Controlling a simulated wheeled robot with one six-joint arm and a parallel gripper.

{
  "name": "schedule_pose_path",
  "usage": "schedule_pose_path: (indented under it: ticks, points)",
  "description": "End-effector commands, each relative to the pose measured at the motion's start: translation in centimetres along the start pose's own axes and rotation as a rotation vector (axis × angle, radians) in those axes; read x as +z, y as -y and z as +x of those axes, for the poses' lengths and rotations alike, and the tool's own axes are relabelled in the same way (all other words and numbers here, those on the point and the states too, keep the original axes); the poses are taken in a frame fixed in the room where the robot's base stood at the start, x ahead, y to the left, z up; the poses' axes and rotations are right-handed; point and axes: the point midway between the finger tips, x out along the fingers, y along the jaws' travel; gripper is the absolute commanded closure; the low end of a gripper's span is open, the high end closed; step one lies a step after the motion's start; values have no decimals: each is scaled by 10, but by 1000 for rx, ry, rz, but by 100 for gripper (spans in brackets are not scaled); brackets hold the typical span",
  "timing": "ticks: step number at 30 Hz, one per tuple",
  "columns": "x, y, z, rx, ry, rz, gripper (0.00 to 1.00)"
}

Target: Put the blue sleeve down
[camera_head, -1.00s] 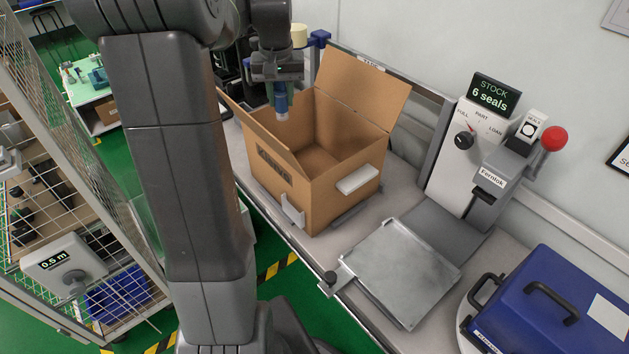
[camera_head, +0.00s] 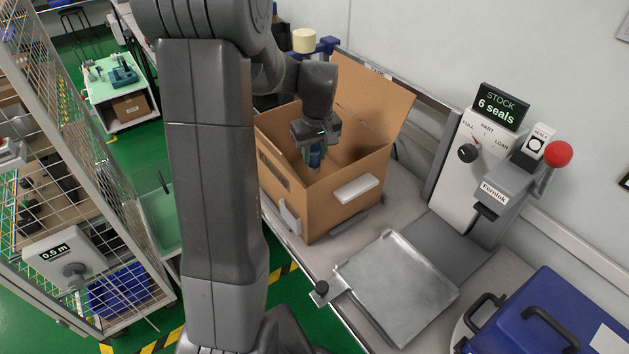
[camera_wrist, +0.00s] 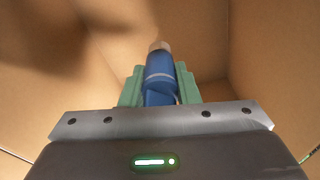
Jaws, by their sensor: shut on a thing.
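The blue sleeve (camera_head: 315,157) is held in my gripper (camera_head: 315,149) over the open cardboard box, with the gripper down inside the box's opening. In the wrist view the blue sleeve (camera_wrist: 160,72) stands out between the green fingers of my gripper (camera_wrist: 160,86), with a pale end cap pointing away from me. The box walls surround it in that view. I cannot tell how far the sleeve is above the box floor.
The cardboard box (camera_head: 325,207) stands on the grey bench with its flaps up. A metal plate (camera_head: 397,285), a sealing press (camera_head: 500,185) with a red knob and a blue case (camera_head: 550,320) stand to its right. A wire cage (camera_head: 80,190) is at left.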

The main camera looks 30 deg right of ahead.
Motion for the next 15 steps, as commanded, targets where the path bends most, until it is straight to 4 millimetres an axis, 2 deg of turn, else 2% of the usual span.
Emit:
schedule_pose_path:
  ticks: [3,11,15]
  points:
    - [3,0,23,-2,3,1,100]
    - [5,0,45,0,2,2,100]
    - [8,0,66,-1,3,2,100]
